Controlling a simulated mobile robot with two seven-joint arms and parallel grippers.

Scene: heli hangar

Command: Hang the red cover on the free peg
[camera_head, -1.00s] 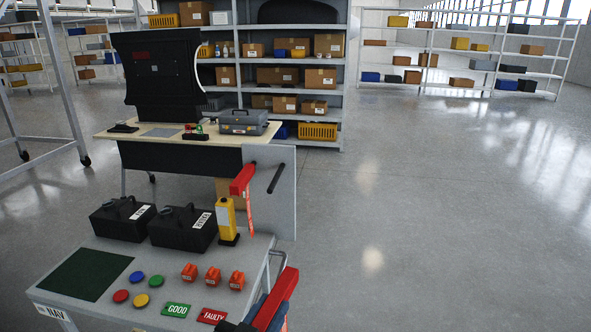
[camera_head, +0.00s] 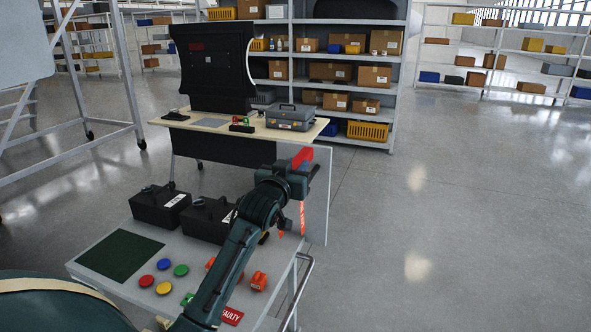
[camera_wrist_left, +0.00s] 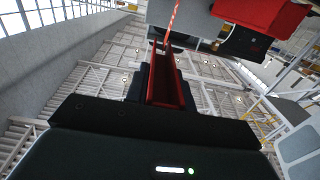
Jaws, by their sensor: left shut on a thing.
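My left gripper (camera_head: 290,178) is in front of the grey peg panel (camera_head: 319,200) at the cart's far right corner. In the left wrist view it is shut on a red channel-shaped cover (camera_wrist_left: 166,82), with a red-and-white streamer (camera_wrist_left: 172,22) running from it. In the head view red shows just above the gripper (camera_head: 302,156) and a red streamer (camera_head: 302,218) hangs below; my arm hides which cover each belongs to. Another red piece (camera_wrist_left: 262,12) is at the wrist view's top right. The pegs are hidden or cannot be told from the gripper. My right gripper is out of view.
The cart top (camera_head: 110,262) holds black cases (camera_head: 160,206), coloured buttons (camera_head: 163,264), small orange-red parts (camera_head: 259,281) and a FAULTY label (camera_head: 231,316). A workbench (camera_head: 215,124) with a grey toolbox (camera_head: 290,117) stands behind the panel. Open floor lies to the right.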

